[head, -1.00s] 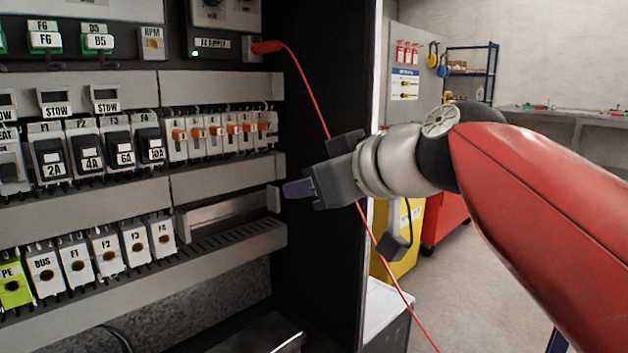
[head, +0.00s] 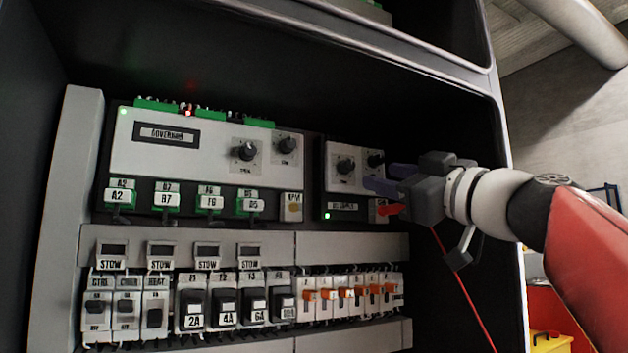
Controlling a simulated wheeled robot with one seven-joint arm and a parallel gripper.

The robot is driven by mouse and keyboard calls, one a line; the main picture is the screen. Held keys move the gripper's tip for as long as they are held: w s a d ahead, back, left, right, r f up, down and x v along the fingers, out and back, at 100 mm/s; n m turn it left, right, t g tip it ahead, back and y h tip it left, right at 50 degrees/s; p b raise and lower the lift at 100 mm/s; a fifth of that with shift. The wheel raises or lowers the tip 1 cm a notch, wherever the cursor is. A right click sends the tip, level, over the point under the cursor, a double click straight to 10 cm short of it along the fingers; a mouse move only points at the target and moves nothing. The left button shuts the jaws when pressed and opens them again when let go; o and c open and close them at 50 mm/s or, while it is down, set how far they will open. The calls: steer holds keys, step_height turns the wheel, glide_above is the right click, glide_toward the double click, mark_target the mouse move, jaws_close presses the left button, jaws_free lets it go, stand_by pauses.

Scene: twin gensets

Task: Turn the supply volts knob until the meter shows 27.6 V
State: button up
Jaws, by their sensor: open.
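The supply unit is the small grey panel (head: 334,183) at the right of the cabinet's upper row. It carries a larger black knob (head: 345,165) and a smaller black knob (head: 376,159); their labels are too small to read, so I cannot tell which is the volts knob. A dark display (head: 343,207) with a green light sits below them; its reading is not legible. My gripper (head: 384,178) is open, its purple fingers pointing left just in front of the unit's right part. It looks apart from both knobs, though depth is hard to judge.
The governor panel (head: 185,150) with two knobs is to the left. Breakers with orange levers (head: 347,294) and fuse switches line the row below. The cabinet's right wall (head: 505,200) stands behind my wrist.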

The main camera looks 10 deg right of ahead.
mark_target(351, 167)
steer(key=p+x, duration=0.2)
steer(key=x, duration=0.5)
steer(key=shift+w+a+r+p, duration=0.1)
steer(key=shift+w+r+p, duration=0.15)
steer(key=shift+p, duration=0.1)
steer(key=shift+c, duration=0.4)
steer(key=shift+s, duration=0.1)
jaws_close()
steer(key=shift+f+m+t+h+b, duration=0.3)
steer(key=shift+m+b, duration=0.6)
steer(key=shift+m, duration=0.1)
steer(key=m+h, duration=0.1)
steer(key=m, duration=0.1)
steer(key=m+t+h+b, duration=0.1)
steer(key=m, duration=0.2)
steer(key=shift+a+r+h, duration=0.2)
steer(key=shift+h, duration=0.1)
steer(key=shift+o, duration=0.4)
jaws_free()
